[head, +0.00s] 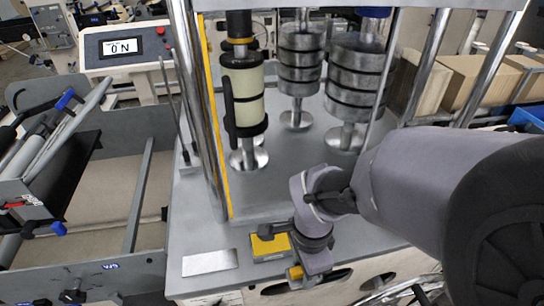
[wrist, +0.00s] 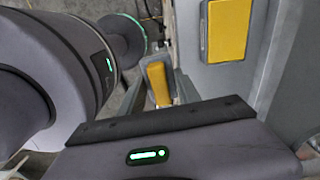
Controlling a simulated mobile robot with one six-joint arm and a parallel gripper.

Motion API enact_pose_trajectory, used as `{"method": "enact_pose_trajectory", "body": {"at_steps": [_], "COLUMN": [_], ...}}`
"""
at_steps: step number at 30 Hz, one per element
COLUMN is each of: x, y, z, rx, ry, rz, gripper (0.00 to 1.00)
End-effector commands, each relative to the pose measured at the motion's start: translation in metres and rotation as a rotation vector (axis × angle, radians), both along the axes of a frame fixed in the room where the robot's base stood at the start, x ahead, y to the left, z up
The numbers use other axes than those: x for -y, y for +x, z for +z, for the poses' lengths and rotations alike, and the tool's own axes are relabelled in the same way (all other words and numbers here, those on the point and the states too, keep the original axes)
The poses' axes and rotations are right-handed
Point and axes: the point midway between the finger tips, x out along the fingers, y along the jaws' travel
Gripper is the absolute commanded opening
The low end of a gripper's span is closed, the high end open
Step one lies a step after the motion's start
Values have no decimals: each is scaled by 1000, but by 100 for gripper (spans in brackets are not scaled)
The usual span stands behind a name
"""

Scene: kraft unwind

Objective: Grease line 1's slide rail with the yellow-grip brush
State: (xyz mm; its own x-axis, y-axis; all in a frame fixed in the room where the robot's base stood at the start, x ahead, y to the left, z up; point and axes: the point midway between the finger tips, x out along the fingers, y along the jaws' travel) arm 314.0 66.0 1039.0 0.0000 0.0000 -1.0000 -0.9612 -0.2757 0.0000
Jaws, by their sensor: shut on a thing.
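My gripper (head: 298,272) is at the front edge of the grey machine table, below my wrist. It is shut on a small yellow grip (head: 295,273), which I take to be the brush's. In the wrist view the yellow grip (wrist: 158,84) shows between the fingers; bristles are not visible. A yellow block with a dark rim (head: 270,246) lies on the table just left of the gripper; a yellow panel (wrist: 229,30) shows at the upper right in the wrist view. A tall upright with a yellow strip (head: 215,130) stands behind. I cannot tell which part is line 1's slide rail.
A light metal plate (head: 209,262) lies on the grey table (head: 200,225). Stacked grey discs (head: 300,60) and a pale roll (head: 246,95) stand on spindles behind. A display box (head: 125,47) is at upper left. Cardboard boxes (head: 480,80) are at right.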

Motion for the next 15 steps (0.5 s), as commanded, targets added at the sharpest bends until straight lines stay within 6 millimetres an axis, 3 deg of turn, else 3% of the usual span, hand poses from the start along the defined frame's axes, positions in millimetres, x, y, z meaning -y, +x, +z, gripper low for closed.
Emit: {"method": "enact_pose_trajectory", "body": {"at_steps": [8,15], "x": [-4,-39], "y": [8,66], "z": [8,47], "rx": [-1,-2], "ry": [0,0], "rz": [48,449], "gripper": [7,7]}}
